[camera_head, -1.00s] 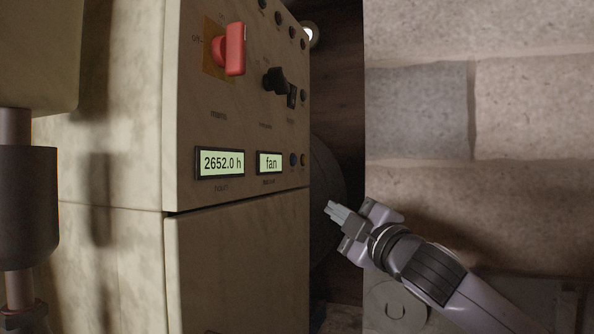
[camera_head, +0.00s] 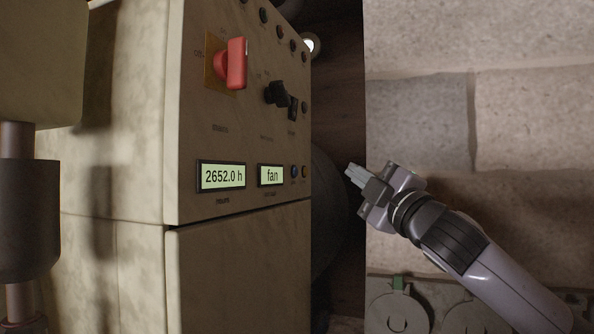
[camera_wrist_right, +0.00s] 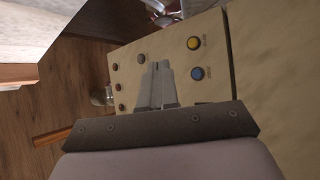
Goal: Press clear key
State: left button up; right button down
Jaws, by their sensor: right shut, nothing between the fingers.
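The pale control panel (camera_head: 235,125) has two small round buttons beside its "fan" display (camera_head: 271,175): a blue one (camera_head: 294,172) and a yellow one (camera_head: 304,172). The right wrist view also shows the blue button (camera_wrist_right: 197,73) and the yellow button (camera_wrist_right: 194,43). Their labels are too small to read, so I cannot tell which is the clear key. My right gripper (camera_head: 352,172) is shut and empty, right of the panel and apart from it. In the right wrist view its fingertips (camera_wrist_right: 158,66) appear left of the blue button. My left gripper is out of view.
The panel also carries a red switch handle (camera_head: 236,64), a black knob (camera_head: 276,93), a display reading "2652.0 h" (camera_head: 221,176) and several dark buttons. A grey cylinder (camera_head: 22,205) stands at the left. A stone-like surface (camera_head: 530,130) lies right.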

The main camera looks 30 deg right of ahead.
aim_at(296, 172)
pick_arm(q)
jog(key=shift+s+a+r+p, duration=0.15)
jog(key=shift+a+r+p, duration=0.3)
jog(key=shift+p, duration=0.45)
pick_arm(e)
jog(key=w+a, duration=0.5)
jog(key=shift+w, duration=0.3)
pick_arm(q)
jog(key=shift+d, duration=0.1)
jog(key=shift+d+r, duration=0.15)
pick_arm(e)
jog(key=shift+d, duration=0.1)
dwell(0.4)
dwell(0.3)
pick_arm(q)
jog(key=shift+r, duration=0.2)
pick_arm(e)
jog(key=shift+w+a, duration=0.3)
